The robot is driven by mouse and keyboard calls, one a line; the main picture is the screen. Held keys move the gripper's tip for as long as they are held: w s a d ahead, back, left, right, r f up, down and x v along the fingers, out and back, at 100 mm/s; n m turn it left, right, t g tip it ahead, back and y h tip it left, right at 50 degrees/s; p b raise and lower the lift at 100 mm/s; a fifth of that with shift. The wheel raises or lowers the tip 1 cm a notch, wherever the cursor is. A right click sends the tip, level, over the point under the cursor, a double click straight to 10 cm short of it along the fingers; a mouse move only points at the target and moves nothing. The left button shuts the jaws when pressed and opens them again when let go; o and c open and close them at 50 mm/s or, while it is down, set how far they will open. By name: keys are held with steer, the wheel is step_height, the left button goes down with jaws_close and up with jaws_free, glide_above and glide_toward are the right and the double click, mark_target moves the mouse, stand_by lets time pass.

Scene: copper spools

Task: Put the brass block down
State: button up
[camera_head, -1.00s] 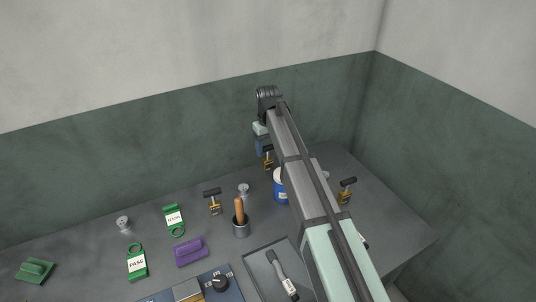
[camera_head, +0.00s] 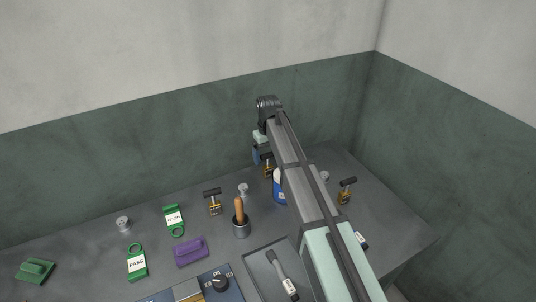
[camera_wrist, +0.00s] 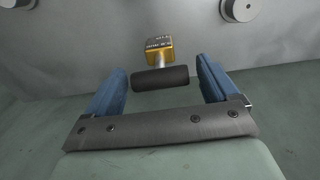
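A brass block (camera_wrist: 158,48) with a black cross handle (camera_wrist: 160,78) shows between my fingers in the wrist view. A narrow gap shows between the handle and the fingers, widest on the right. In the head view this brass block (camera_head: 267,170) is at the back of the table, partly hidden by my arm. My gripper (camera_wrist: 162,68) is open around the handle, with blue fingers on both sides. In the head view my gripper (camera_head: 257,156) is partly hidden. Whether the block's underside touches the table is hard to tell.
Similar brass blocks stand at left (camera_head: 214,205) and right (camera_head: 346,192). A blue can (camera_head: 279,190) is close beside my arm.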

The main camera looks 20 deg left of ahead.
step_height(320, 180, up, 12)
steer(key=shift+r, duration=0.15)
stand_by(0.7)
stand_by(1.5)
steer(key=c, duration=0.5)
